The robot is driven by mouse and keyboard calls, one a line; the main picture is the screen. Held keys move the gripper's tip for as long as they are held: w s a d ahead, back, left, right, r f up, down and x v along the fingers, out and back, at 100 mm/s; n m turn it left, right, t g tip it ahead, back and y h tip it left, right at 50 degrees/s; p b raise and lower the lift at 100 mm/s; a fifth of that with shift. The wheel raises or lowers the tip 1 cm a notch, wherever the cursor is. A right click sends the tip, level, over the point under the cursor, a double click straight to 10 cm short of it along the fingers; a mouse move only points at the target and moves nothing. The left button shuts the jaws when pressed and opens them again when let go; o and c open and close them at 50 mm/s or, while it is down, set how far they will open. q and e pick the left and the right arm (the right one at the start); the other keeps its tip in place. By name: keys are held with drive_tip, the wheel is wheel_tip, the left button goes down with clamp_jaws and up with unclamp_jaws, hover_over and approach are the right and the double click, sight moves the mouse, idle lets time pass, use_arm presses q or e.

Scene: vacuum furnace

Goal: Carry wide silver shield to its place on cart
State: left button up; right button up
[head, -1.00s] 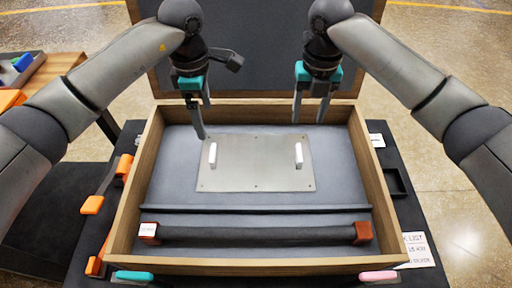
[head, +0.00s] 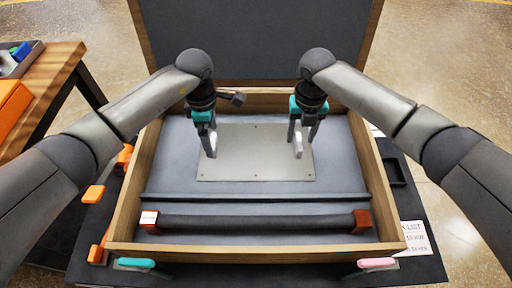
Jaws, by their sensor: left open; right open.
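The wide silver shield (head: 255,158) is a flat metal plate with a white handle near each side. It lies flat on the grey lining inside a wooden-walled case (head: 123,205) on the cart. My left gripper (head: 209,150) is open at the left handle, its fingers partly hiding it. My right gripper (head: 297,148) is open at the right handle, which shows between or just beside its fingers. I cannot tell whether the fingers touch the handles.
A dark bar with orange-brown ends (head: 255,222) lies in the case's front section. The case's lid (head: 255,45) stands open behind. A wooden table (head: 55,75) with an orange box (head: 12,103) is at left. A paper list (head: 416,238) and a small black tray (head: 393,171) lie at right.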

sight(213, 141)
use_arm(q)
drive_tip(key=shift+f, duration=1.75)
use_arm(e)
drive_tip(key=shift+f, duration=1.8)
use_arm(q)
drive_tip(key=c, duration=0.9)
use_arm(e)
clamp_jaws()
use_arm(q)
clamp_jaws()
drive_tip(key=shift+r, duration=0.1)
use_arm(e)
drive_tip(key=shift+r, duration=0.1)
